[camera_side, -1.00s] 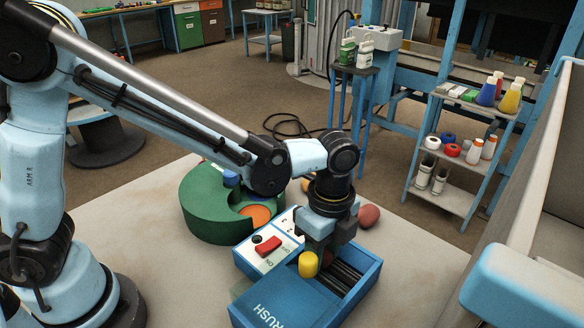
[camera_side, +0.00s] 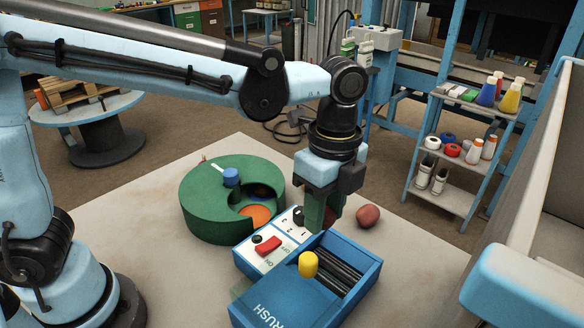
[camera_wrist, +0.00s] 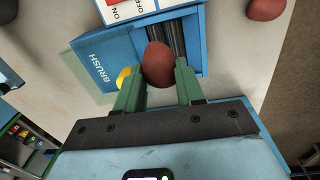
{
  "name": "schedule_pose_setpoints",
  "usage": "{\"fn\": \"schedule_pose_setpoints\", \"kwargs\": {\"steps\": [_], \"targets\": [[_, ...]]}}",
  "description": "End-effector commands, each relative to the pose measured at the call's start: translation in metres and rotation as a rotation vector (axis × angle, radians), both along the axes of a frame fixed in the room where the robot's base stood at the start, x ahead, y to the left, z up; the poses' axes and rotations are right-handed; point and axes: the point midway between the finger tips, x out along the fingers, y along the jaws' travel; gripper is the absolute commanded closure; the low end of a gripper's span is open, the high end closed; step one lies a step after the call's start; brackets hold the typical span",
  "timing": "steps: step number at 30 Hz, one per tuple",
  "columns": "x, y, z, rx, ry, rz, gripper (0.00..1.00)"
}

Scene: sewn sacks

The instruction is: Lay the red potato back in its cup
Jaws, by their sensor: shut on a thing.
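My gripper (camera_side: 322,218) is shut on a red-brown potato (camera_wrist: 157,64) and holds it above the blue brush box (camera_side: 370,281). In the side view the green fingers hide most of this potato (camera_side: 331,217). A second red-brown potato (camera_side: 368,216) lies on the table behind the box; it also shows at the top of the wrist view (camera_wrist: 266,8). A round green drum (camera_side: 215,226) stands to the left, with an orange disc-like cup floor (camera_side: 257,216) and a dark blue one (camera_side: 262,191) in its opening. I cannot tell which cup is the potato's.
The brush box has dark rollers (camera_side: 345,268), a yellow knob (camera_side: 308,264) and a panel with a red switch (camera_side: 268,246). A blue knob (camera_side: 231,176) sits on the drum. The pale table (camera_side: 425,262) is clear to the right of the box.

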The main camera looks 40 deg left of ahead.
Motion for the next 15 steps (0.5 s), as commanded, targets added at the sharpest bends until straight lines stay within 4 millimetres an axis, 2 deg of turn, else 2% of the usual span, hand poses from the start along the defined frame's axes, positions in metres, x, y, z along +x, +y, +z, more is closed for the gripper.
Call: {"fn": "schedule_pose_setpoints", "kwargs": {"steps": [9, 15], "targets": [[-0.033, 0.055, -0.001, 0.001, -0.001, -0.069, 0.97], [-0.052, 0.079, -0.007, 0.001, 0.0, -0.112, 0.97]]}}
